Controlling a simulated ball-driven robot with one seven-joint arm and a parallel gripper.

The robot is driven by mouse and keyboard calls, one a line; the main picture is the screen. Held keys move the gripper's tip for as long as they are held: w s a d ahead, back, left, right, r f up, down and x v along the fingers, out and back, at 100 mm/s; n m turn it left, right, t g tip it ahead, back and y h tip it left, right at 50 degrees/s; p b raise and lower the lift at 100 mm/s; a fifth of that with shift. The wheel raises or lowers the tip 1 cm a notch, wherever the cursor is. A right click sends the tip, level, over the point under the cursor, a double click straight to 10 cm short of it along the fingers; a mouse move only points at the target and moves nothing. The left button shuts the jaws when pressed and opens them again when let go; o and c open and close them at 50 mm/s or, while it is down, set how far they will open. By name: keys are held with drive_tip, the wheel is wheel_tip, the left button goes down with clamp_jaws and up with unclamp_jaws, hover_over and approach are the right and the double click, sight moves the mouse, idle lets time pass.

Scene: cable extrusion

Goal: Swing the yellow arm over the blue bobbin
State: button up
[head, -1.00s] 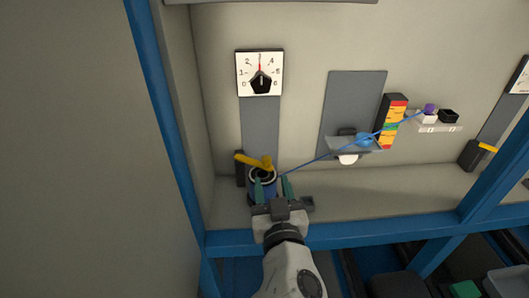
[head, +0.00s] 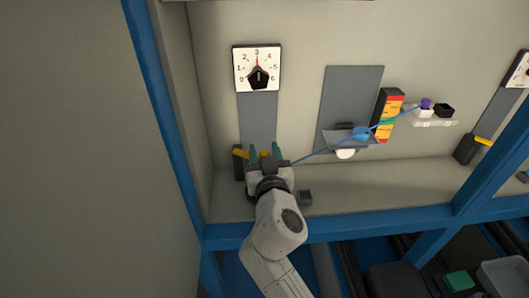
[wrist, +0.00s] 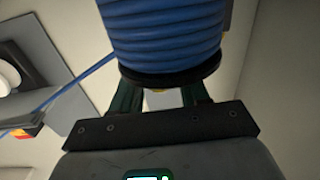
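The yellow arm (head: 240,153) shows in the head view as a short yellow piece on a dark post, with another yellow bit between my fingers. My gripper (head: 266,149) is over the bobbin's place, its two green fingers apart and pointing to the wall. In the head view my gripper and wrist hide the bobbin. In the wrist view the blue bobbin (wrist: 165,35), wound with blue cable over a black flange, fills the top middle and covers the fingertips. A small pale yellow patch shows between the fingers there. I cannot tell whether they touch the yellow arm.
A dial (head: 257,68) hangs above. A coloured scale (head: 388,116) is at right. Blue frame beams (head: 330,233) border the shelf.

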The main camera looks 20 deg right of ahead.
clamp_jaws()
drive_tip(key=shift+a+f+b, duration=0.1)
drive_tip(key=shift+f+b, duration=0.05)
drive_tip(key=shift+b, duration=0.4)
drive_tip(key=shift+a+m+h+b, duration=0.15)
drive_tip(key=shift+m+h+b, duration=0.15)
drive_tip(key=shift+h+b, duration=0.25)
drive_tip(key=h+b, duration=0.1)
drive_tip(key=m+g+h+b, duration=0.1)
drive_tip(key=b, duration=0.1)
drive_tip(key=shift+s+a, duration=0.3)
drive_tip(key=shift+a, duration=0.1)
drive_tip(key=shift+s+a+r+m+g+h+b, duration=0.25)
drive_tip(key=shift+m+h+b, duration=0.45)
drive_tip(key=shift+b, duration=0.4)
drive_tip(key=shift+r, duration=0.15)
drive_tip(key=shift+c, duration=0.5)
unclamp_jaws()
drive_tip(key=shift+a+r, duration=0.1)
drive_tip(key=shift+o, duration=1)
drive_tip(key=shift+f+g, duration=0.2)
drive_tip(key=shift+g, duration=0.05)
